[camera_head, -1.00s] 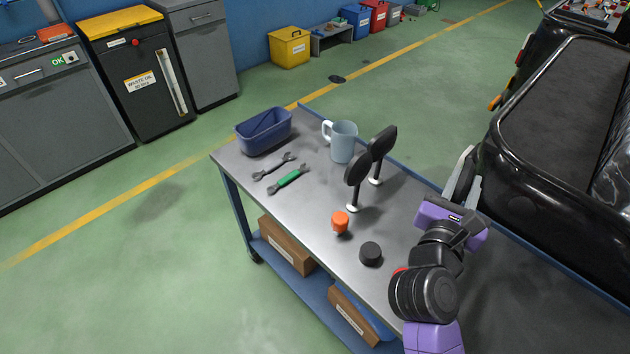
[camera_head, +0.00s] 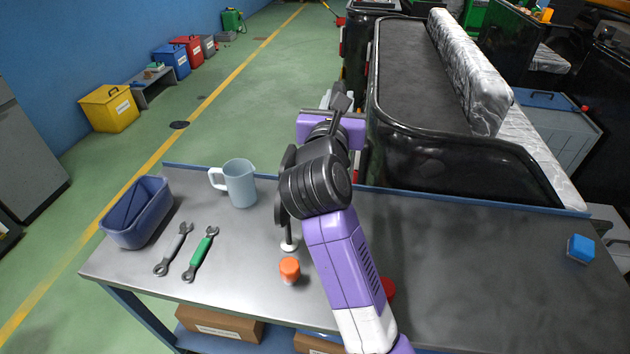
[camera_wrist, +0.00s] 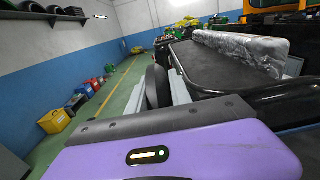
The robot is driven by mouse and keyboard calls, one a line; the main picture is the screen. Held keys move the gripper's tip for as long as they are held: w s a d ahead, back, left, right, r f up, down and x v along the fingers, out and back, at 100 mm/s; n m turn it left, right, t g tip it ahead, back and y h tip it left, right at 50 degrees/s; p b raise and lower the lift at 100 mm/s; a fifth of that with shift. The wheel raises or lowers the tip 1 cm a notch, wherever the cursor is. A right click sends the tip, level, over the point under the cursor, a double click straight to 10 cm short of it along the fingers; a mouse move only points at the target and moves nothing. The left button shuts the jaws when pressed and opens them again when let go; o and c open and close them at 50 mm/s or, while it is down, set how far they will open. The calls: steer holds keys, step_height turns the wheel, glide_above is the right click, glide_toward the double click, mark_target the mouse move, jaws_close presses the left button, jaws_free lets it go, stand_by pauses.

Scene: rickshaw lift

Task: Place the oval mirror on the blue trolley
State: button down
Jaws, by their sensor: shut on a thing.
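My gripper (camera_head: 338,98) is beyond the far edge of the blue trolley (camera_head: 470,265), above the floor beside the black vehicle. In the wrist view it is shut on a dark oval mirror (camera_wrist: 157,84), seen nearly edge-on between the pale fingers. In the head view my gripper and wrist hide most of it. Another black oval mirror (camera_head: 284,185) stands upright on the trolley on a white base, partly hidden behind my arm. The second standing mirror seen earlier cannot be told apart behind my arm.
A blue bin (camera_head: 138,212), pale mug (camera_head: 240,184), two wrenches (camera_head: 200,255) and an orange cap (camera_head: 289,269) occupy the trolley's left half. A red item (camera_head: 388,289) shows beside my arm. A blue block (camera_head: 580,248) lies far right; the top between is clear.

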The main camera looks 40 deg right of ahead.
step_height(320, 180, down, 18)
steer(key=b, duration=0.2)
steer(key=shift+b, duration=0.4)
steer(key=shift+f, duration=0.1)
steer(key=c, duration=1.2)
jaws_free()
steer(key=shift+o, duration=0.2)
steer(key=v, duration=1.2)
steer(key=shift+b, duration=0.4)
